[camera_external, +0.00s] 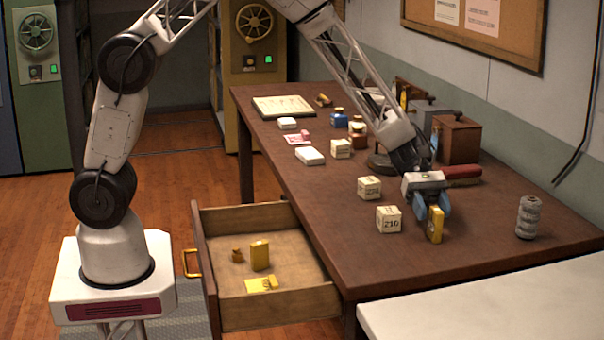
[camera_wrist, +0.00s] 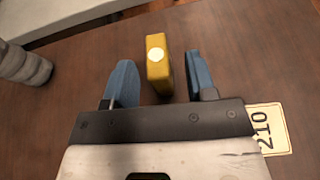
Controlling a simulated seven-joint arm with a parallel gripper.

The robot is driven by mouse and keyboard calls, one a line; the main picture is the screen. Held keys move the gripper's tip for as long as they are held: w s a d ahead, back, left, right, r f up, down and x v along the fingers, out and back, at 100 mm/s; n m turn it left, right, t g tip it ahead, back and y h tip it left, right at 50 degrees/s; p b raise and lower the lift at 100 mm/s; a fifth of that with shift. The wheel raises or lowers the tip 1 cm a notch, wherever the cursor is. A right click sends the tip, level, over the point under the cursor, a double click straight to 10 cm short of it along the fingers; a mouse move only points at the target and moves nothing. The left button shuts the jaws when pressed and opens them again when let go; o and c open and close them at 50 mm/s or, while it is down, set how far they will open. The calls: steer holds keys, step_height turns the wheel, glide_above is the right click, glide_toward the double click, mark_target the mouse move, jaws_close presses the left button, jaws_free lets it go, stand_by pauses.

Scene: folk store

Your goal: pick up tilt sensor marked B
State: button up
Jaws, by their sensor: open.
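A yellow upright block (camera_external: 435,225) stands on the table's near part. In the wrist view the yellow block (camera_wrist: 158,66) shows a pale round spot on its top. My gripper (camera_external: 432,207) is open, its blue fingers pointing down around this block. In the wrist view the fingers of my gripper (camera_wrist: 157,80) lie on either side of the block, with a gap on each side. A similar yellow block (camera_external: 260,255) stands in the open drawer. No letter B is legible on either block, so I cannot tell which is the tilt sensor.
A white cube marked 210 (camera_external: 389,219) stands just left of my gripper; its label also shows in the wrist view (camera_wrist: 264,130). A grey ribbed spool (camera_external: 528,217) stands to the right. The open drawer (camera_external: 270,216) juts out left of the table.

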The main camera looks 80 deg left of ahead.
mark_target(439, 224)
steer(key=shift+x, duration=1.65)
jaws_close()
